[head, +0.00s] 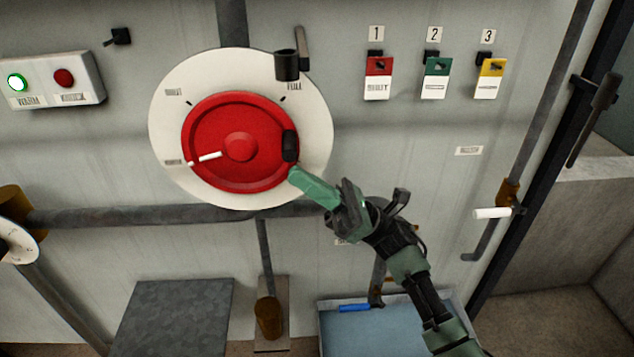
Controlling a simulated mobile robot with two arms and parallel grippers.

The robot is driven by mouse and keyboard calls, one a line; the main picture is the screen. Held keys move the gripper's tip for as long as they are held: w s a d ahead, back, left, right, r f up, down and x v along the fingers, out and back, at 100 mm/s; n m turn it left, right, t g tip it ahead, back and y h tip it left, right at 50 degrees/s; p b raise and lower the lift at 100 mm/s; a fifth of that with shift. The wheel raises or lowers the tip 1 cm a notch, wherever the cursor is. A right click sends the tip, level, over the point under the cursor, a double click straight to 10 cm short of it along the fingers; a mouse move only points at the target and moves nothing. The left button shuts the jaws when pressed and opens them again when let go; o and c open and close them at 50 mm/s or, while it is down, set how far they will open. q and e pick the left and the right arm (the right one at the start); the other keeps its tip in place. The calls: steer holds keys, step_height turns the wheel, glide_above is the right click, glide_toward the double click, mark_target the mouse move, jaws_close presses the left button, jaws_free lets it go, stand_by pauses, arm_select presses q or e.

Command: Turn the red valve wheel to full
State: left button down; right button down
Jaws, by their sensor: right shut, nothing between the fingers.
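The red valve wheel (225,170) is mounted on a round white dial plate (170,90) on the grey wall. A white pointer mark (207,157) on the wheel points left and slightly down, towards a small label at the plate's left side. The "FULL" label (295,86) is at the plate's upper right. A black knob (290,146) sits on the wheel's right edge. My right gripper (294,174) is shut and empty, its green fingertips at the wheel's lower right rim just below the knob. I cannot tell whether they touch. My left gripper is out of view.
A black cylinder (287,66) projects near the plate's top right. A box with green and red buttons (52,82) is at left. Three numbered tags (435,78) hang at right. A pipe (140,215) runs below the wheel. A grey box (172,315) and blue tray (440,300) are below.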

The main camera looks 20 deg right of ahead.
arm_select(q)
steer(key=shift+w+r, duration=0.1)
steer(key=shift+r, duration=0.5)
arm_select(e)
steer(key=shift+r, duration=0.7)
arm_select(q)
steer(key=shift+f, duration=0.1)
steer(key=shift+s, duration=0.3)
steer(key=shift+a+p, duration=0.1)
steer(key=shift+p, duration=0.25)
arm_select(e)
steer(key=shift+d+r+h, duration=0.1)
steer(key=shift+r+h, duration=0.3)
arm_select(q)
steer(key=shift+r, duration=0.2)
arm_select(e)
steer(key=shift+r, duration=0.1)
